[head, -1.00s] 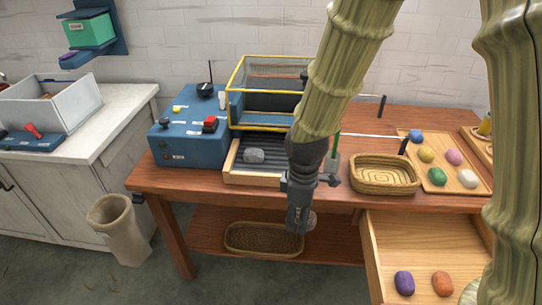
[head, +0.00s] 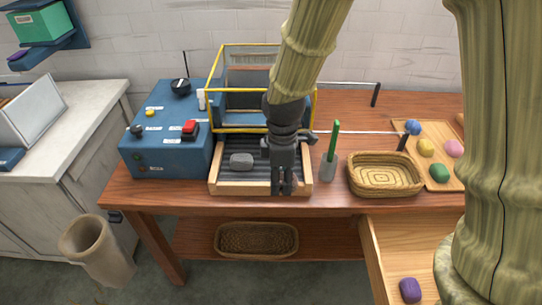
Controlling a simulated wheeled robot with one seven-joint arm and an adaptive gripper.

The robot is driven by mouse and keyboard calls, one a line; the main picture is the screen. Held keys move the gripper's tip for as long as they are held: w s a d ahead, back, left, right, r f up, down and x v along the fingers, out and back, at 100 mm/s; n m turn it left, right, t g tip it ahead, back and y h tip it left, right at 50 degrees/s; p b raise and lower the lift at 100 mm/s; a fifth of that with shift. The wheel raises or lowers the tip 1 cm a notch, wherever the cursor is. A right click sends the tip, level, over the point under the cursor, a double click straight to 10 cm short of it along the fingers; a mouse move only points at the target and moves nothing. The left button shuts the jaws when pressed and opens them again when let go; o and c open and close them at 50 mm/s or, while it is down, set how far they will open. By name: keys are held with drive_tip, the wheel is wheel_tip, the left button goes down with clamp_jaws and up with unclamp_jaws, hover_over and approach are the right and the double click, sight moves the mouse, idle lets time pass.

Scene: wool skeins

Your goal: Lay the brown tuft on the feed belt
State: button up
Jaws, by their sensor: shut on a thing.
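My gripper (head: 283,188) is shut on a brown tuft (head: 294,183), which is mostly hidden behind the fingers. The gripper points down, and in the picture it overlaps the right part of the front wooden edge of the feed belt. I cannot tell its height or whether the tuft touches anything. The feed belt (head: 261,174) is a dark ridged bed in a pale wooden frame, in front of a yellow-railed guard.
A blue control box (head: 160,160) with a red button stands left of the belt. A green-handled tool in a grey holder (head: 329,165) and a wicker basket (head: 385,187) stand right. Beyond is a wooden tray (head: 437,185) of coloured tufts. An open drawer (head: 385,250) juts out below.

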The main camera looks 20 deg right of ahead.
drive_tip(key=w+d, duration=0.1)
drive_tip(key=w, duration=0.3)
drive_tip(key=w+f, duration=0.1)
drive_tip(key=w, duration=0.3)
drive_tip(key=w+d+p, duration=0.1)
drive_tip(key=w, duration=0.3)
drive_tip(key=shift+w+d+f, duration=0.1)
drive_tip(key=shift+d+f, duration=0.05)
drive_tip(key=shift+d, duration=0.15)
drive_tip(key=shift+f+p, duration=0.3)
drive_tip(key=shift+f, duration=1.45)
drive_tip(key=shift+f, duration=0.1)
drive_tip(key=o, duration=0.6)
drive_tip(key=shift+f, duration=0.1)
drive_tip(key=shift+o, duration=0.4)
drive_tip(key=shift+r, duration=0.2)
wheel_tip(320, 180, up, 12)
drive_tip(key=shift+b, duration=0.4)
